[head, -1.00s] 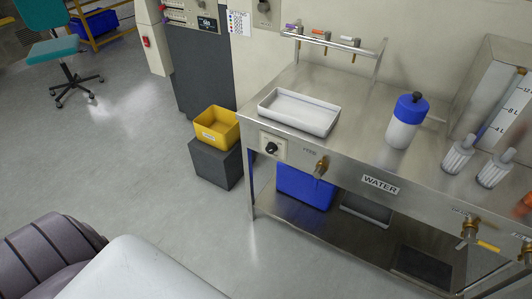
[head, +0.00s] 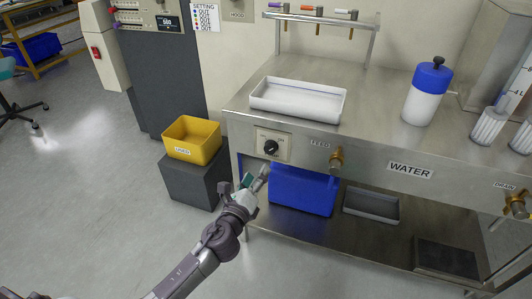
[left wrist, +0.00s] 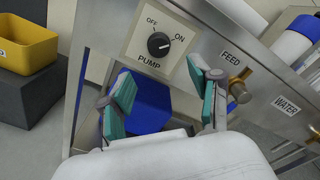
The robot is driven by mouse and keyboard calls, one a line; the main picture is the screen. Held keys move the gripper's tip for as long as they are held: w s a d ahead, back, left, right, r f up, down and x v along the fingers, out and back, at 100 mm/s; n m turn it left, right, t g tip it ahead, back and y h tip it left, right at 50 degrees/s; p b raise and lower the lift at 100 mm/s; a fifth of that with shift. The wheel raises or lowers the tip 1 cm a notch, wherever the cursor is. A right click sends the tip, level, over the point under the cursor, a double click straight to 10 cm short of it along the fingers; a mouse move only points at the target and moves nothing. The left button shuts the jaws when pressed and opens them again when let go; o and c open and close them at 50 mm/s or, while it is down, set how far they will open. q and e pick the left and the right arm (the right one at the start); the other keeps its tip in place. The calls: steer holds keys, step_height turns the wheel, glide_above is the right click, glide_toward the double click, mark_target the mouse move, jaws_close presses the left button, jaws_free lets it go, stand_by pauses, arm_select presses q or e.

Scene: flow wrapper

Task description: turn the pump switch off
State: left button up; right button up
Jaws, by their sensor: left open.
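The pump switch is a round black knob (head: 271,147) on a cream panel on the front of the steel bench. In the left wrist view the black knob (left wrist: 159,44) sits between the printed words OFF at upper left and ON at right, above PUMP; its white mark points toward ON. My left gripper (head: 255,179) is just below and left of the panel in the head view. In the left wrist view the left gripper (left wrist: 162,88) has its two teal-padded fingers spread, empty, below the knob and apart from it. My right gripper is not in view.
A brass FEED valve (head: 336,159) sticks out right of the panel. A white tray (head: 297,102) stands on the steel bench (head: 372,136). A yellow bin (head: 192,140) on a dark block is at the left, and a blue bin (head: 303,192) is under the bench.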

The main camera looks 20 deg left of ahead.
mark_target(269, 151)
arm_select(q)
steer(key=w+b, duration=0.1)
steer(key=w, duration=0.9)
steer(key=shift+d+f, duration=0.1)
steer(key=shift+d, duration=0.05)
steer(key=shift+w, duration=0.6)
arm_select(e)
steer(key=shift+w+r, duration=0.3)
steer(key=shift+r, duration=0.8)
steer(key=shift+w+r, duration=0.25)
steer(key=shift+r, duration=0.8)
arm_select(q)
steer(key=c, duration=1.1)
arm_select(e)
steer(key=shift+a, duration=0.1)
